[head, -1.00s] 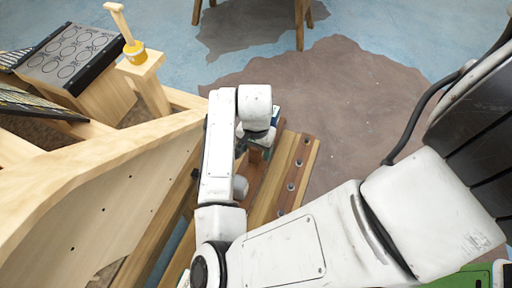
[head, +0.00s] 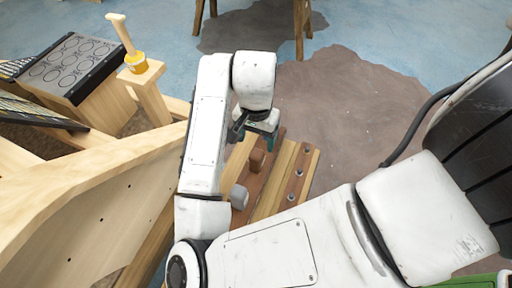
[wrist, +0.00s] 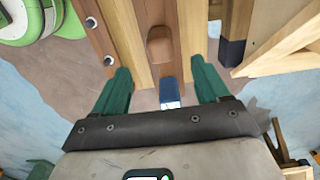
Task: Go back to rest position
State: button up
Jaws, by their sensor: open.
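My gripper (wrist: 160,92) is open in the wrist view, its two green fingers apart. A wooden beam with a brown block (wrist: 159,46) and a small blue-and-white piece (wrist: 170,92) shows between and beyond the fingers. I cannot tell how far below the fingers they lie. In the head view my gripper (head: 257,138) hangs from the end of my white arm above the planks, its fingers partly hidden. The brown block (head: 257,161) shows just below it, on the planks.
Planks with round metal bolts (head: 291,197) lie below my arm. A large wooden frame (head: 100,210) stands at the left. A yellow-collared mallet (head: 133,57) stands on a wooden post (head: 151,80), near a black panel with circles (head: 68,65).

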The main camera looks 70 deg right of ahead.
notch_tip(320, 180, up, 2)
dwell(0.8)
